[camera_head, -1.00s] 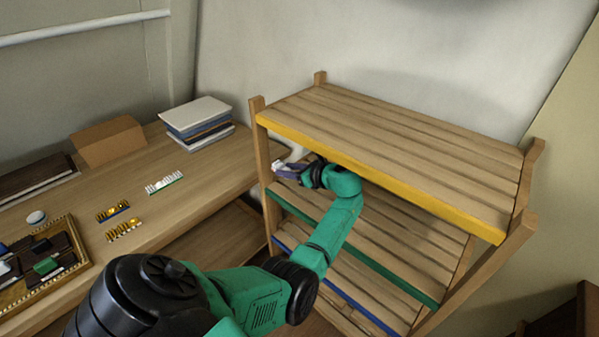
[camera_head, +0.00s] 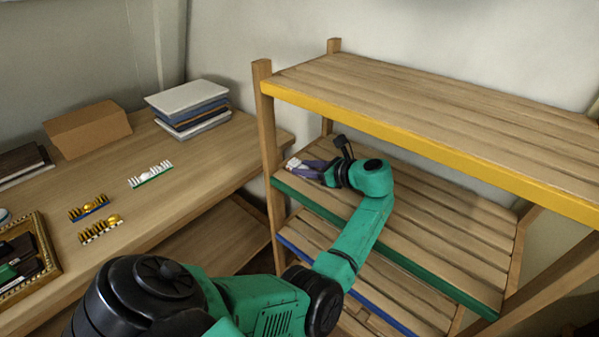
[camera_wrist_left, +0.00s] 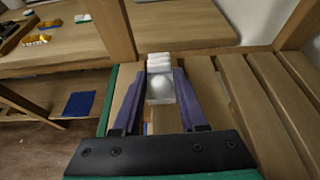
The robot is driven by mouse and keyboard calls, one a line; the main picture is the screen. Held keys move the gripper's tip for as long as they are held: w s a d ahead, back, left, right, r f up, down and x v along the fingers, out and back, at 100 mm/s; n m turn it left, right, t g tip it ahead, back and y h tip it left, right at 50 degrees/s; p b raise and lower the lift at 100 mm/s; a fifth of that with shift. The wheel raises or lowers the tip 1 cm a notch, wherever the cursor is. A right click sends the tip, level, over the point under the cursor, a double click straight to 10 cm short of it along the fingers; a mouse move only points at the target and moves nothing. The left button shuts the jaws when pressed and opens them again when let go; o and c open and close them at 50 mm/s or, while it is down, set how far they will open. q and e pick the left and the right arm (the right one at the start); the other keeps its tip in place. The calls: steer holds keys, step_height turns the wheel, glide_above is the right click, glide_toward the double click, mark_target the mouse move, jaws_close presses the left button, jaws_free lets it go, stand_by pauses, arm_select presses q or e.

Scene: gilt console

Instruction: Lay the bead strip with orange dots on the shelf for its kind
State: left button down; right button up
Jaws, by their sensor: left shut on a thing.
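My left gripper (camera_head: 296,166) is shut on a white piece with small ridges and a rounded bump; it also shows in the left wrist view (camera_wrist_left: 160,88). No orange dots show on this held white piece (camera_wrist_left: 160,65). The gripper is over the left end of the middle shelf (camera_head: 420,225), which has a green front edge. The gap below the piece is hard to judge. The top shelf (camera_head: 430,90) has a yellow edge and the low shelf (camera_head: 310,240) a blue one. My right gripper is not in view.
On the wooden table (camera_head: 190,190) lie a white strip with a green base (camera_head: 151,175), a gold strip with a blue base (camera_head: 88,207) and another gold strip (camera_head: 101,229). A gilt-framed tray (camera_head: 45,265), a cardboard box (camera_head: 88,130) and stacked books (camera_head: 190,108) stand there too. The shelf post (camera_head: 267,140) is close to the gripper.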

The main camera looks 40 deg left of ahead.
arm_select(q)
steer(key=shift+a, duration=0.2)
steer(key=shift+s+d+r, duration=0.1)
steer(key=shift+d, duration=0.5)
steer(key=c, duration=0.6)
jaws_free()
steer(key=shift+o, duration=0.8)
steer(key=shift+a+f, duration=0.2)
steer(key=shift+a, duration=0.05)
steer(key=shift+d+r, duration=0.3)
steer(key=b+v, duration=0.1)
steer(key=v, duration=0.5)
steer(key=shift+d, duration=0.25)
steer(key=shift+d+r, duration=0.3)
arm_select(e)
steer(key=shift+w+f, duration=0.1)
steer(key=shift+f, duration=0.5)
